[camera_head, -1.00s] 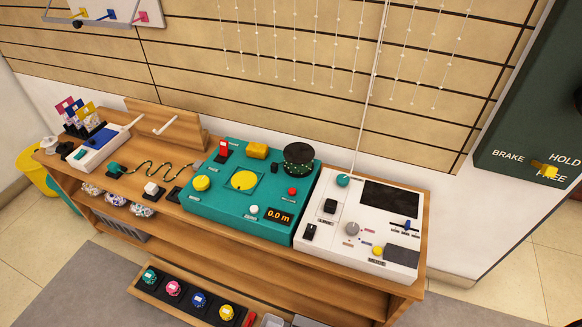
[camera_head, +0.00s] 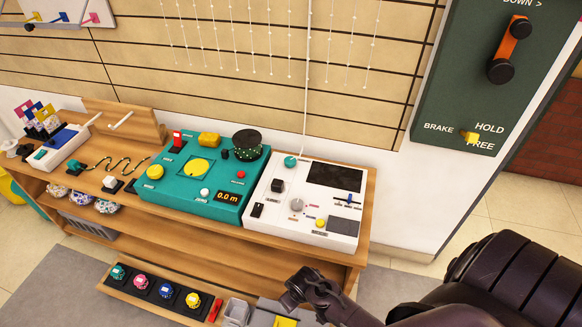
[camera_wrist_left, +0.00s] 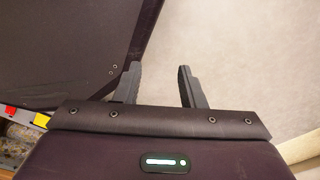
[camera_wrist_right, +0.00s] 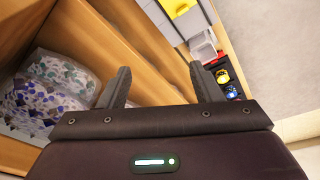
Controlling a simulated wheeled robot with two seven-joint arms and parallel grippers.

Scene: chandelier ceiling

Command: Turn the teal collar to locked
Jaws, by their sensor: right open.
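A small round teal piece (camera_head: 290,161) sits at the upper left of the white console, at the foot of a thin white cord. Another teal piece (camera_head: 75,164) is at the left end of the striped cable on the bench. I cannot tell which is the collar, nor read a locked mark. My right gripper (camera_head: 298,287) is in front of the bench, below the white console and apart from both. The right wrist view shows its fingers (camera_wrist_right: 161,82) apart and empty. My left gripper (camera_wrist_left: 160,82) is open and empty over floor, outside the head view.
The white console (camera_head: 275,222) stands beside the teal console (camera_head: 165,201) on the wooden bench. A pulled-out tray (camera_head: 112,286) with coloured knobs and a grey bin (camera_head: 236,312) is low in front. A green brake panel (camera_head: 450,100) is at right. Floor between is free.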

